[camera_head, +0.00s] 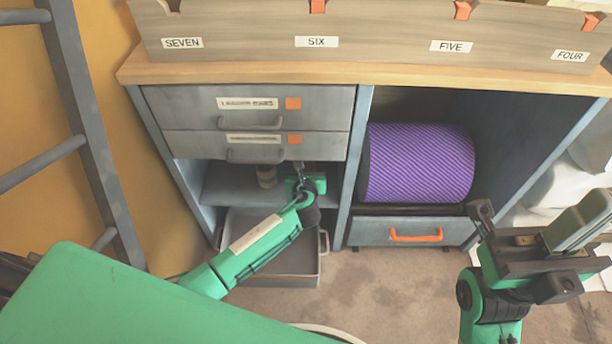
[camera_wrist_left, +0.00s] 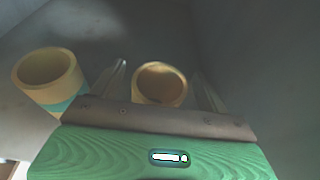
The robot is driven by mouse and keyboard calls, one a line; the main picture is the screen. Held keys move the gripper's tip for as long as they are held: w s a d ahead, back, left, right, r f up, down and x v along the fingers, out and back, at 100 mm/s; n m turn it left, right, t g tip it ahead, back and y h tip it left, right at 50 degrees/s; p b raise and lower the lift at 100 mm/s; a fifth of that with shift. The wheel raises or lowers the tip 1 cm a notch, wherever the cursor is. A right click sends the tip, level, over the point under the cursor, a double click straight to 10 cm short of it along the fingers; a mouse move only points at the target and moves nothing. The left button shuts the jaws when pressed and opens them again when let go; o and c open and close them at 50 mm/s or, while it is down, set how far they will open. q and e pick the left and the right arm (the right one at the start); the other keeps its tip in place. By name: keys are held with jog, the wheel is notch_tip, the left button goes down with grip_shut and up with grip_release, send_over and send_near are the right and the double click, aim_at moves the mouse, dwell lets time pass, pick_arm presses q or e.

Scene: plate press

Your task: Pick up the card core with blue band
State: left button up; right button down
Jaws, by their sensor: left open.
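In the left wrist view a tan card core with a blue-teal band (camera_wrist_left: 50,82) stands at the left, outside my left gripper's fingers. A second tan core (camera_wrist_left: 160,84) shows between the two fingers, beyond the gripper's edge; its lower part is hidden, so I cannot tell its band. My left gripper (camera_wrist_left: 163,82) is open, fingers apart on either side of that core. In the head view my left gripper (camera_head: 300,178) reaches into the open shelf under the drawers, beside one small core (camera_head: 266,176) whose band is unclear. My right gripper (camera_head: 540,250) is at the lower right, away from the cabinet.
Two closed grey drawers (camera_head: 250,108) sit above the shelf. An open grey drawer (camera_head: 300,262) juts out below it. A purple striped roll (camera_head: 420,163) fills the right bay above a drawer with an orange handle (camera_head: 415,235). A ladder (camera_head: 85,140) stands at the left.

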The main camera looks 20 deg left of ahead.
pick_arm(q)
jog(key=shift+c, duration=0.3)
jog(key=c, duration=1)
jog(key=shift+r, duration=0.1)
